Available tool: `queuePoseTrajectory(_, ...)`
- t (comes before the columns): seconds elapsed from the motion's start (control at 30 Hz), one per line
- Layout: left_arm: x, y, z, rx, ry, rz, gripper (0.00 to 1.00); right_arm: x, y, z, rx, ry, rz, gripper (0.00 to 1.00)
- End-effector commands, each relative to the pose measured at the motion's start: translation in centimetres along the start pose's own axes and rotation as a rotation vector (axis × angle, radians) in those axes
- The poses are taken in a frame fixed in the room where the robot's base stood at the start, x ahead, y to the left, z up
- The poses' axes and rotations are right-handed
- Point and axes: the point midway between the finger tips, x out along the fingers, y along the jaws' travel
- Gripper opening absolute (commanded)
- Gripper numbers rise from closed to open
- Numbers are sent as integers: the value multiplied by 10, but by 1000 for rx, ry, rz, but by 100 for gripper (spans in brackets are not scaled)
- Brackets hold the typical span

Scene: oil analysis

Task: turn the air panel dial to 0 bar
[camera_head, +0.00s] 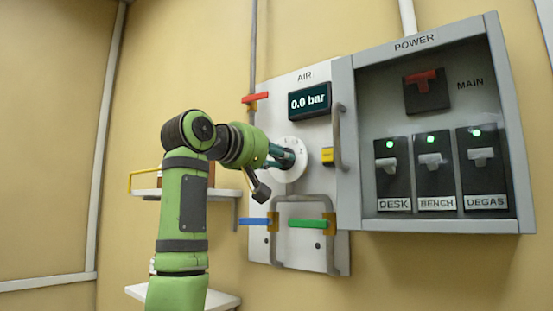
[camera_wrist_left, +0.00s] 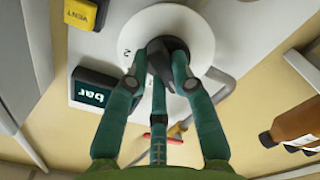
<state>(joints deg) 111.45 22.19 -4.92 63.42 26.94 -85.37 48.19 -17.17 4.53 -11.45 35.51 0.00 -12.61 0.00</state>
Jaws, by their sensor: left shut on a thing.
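The air panel (camera_head: 300,252) is a pale board on the wall, and its display (camera_head: 310,101) reads 0.0 bar. The dial is a dark knob (camera_wrist_left: 165,52) on a round white plate (camera_wrist_left: 203,38), which also shows in the head view (camera_head: 291,172). My left gripper (camera_head: 284,158) is at the dial, and in the left wrist view its teal fingers (camera_wrist_left: 163,62) are closed around the dark knob. The fingers and arm hide much of the knob in the head view. My right gripper is not in view.
A red lever (camera_head: 256,97), a blue lever (camera_head: 256,221), a green lever (camera_head: 308,223) and a yellow vent button (camera_head: 327,156) surround the dial. The grey power cabinet (camera_head: 344,140) stands open at right. A shelf (camera_head: 212,192) with a brown bottle (camera_wrist_left: 297,124) is at left.

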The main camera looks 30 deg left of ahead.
Motion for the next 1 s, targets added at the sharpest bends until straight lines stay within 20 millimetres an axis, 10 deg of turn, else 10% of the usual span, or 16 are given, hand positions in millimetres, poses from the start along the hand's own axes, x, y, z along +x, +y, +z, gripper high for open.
queuePoseTrajectory(1.0, 2, 0, 2, -312, -12, -8, 0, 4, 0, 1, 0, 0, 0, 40)
